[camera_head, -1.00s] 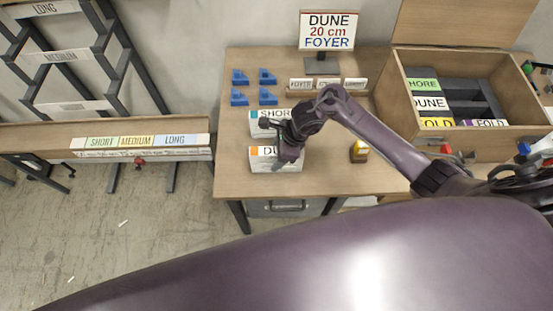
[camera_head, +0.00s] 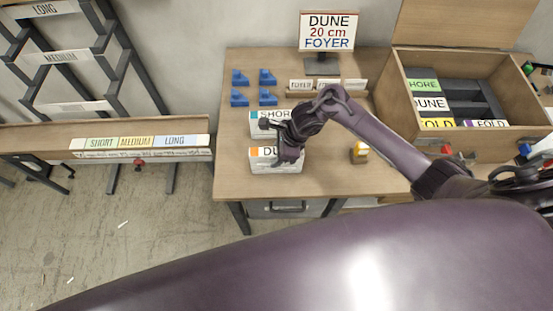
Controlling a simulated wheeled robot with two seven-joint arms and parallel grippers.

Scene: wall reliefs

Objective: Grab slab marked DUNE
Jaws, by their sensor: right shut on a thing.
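A white slab (camera_head: 262,162) with an orange mark and the letters "DU" showing lies near the front edge of the table (camera_head: 340,185). My right gripper (camera_head: 288,160) is over its right part and hides the rest of its lettering. The gripper is shut on this slab, which appears to be at table level; whether it is lifted I cannot tell. Behind it is another white slab (camera_head: 260,120) with a teal mark reading "SHOR", partly hidden by my right arm. A sign (camera_head: 327,30) reads DUNE, 20 cm, FOYER. My left gripper is not in view.
A wooden box (camera_head: 400,105) at the right holds labels, one reading DUNE (camera_head: 430,103). Several blue blocks (camera_head: 240,78) sit at the back left of the table. A rack (camera_head: 180,141) marked SHORT, MEDIUM, LONG is at left.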

